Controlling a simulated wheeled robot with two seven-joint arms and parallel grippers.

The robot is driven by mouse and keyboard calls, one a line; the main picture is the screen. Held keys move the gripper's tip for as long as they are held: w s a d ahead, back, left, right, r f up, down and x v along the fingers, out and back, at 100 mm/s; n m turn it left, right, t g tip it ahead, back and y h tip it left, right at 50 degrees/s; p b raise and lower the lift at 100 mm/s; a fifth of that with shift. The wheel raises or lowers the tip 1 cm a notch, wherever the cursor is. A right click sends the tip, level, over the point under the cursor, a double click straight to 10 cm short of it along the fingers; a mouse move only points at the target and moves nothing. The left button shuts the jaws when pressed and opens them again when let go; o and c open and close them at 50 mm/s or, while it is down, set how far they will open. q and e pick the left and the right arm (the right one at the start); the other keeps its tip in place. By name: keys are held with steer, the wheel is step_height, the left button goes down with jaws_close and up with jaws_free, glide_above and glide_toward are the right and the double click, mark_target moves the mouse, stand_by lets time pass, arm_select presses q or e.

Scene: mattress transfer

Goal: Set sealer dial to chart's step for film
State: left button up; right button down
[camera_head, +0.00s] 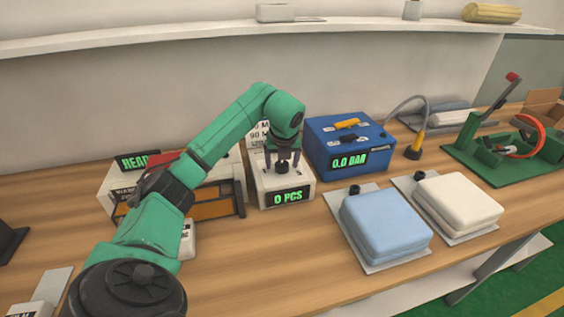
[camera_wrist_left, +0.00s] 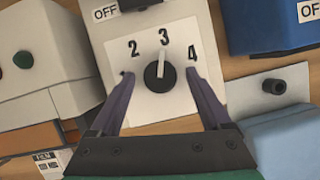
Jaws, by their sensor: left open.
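A white box (camera_head: 265,187) with a green "0 PCS" display stands mid-bench. In the left wrist view its panel (camera_wrist_left: 203,28) carries the numbers 2, 3 and 4 around a black dial (camera_wrist_left: 160,78) with a white pointer. The pointer points at 3. My left gripper (camera_head: 282,156) is over this dial, fingers down. In the left wrist view the open fingers (camera_wrist_left: 160,84) stand on either side of the dial, apart from it. A chart (camera_head: 260,132) behind the box shows 60, 90 and 120 lines, partly hidden by my arm. My right gripper is not in view.
Left of the box is a white machine (camera_head: 118,190) with a "READ..." display, partly behind my arm. A blue box (camera_head: 320,150) reading 0.0 BAR stands close on the right. Blue (camera_head: 385,222) and white (camera_head: 458,202) packs lie on plates at the right. The front centre bench is clear.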

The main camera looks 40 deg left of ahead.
arm_select(q)
steer(key=shift+w+f, duration=0.1)
steer(key=shift+a, duration=0.1)
steer(key=shift+c, duration=1.2)
jaws_close()
steer(key=shift+m, duration=0.3)
steer(key=m, duration=0.2)
steer(key=m+t+h, duration=0.1)
steer(key=m, duration=0.1)
steer(key=shift+a+h+b, duration=0.15)
steer(key=shift+h+b, duration=0.15)
steer(key=shift+b, duration=0.05)
steer(key=m+h, duration=0.1)
steer(key=m, duration=0.4)
steer(key=shift+a+h+p, duration=0.1)
steer(key=shift+h+p, duration=0.25)
steer(key=shift+h, duration=0.05)
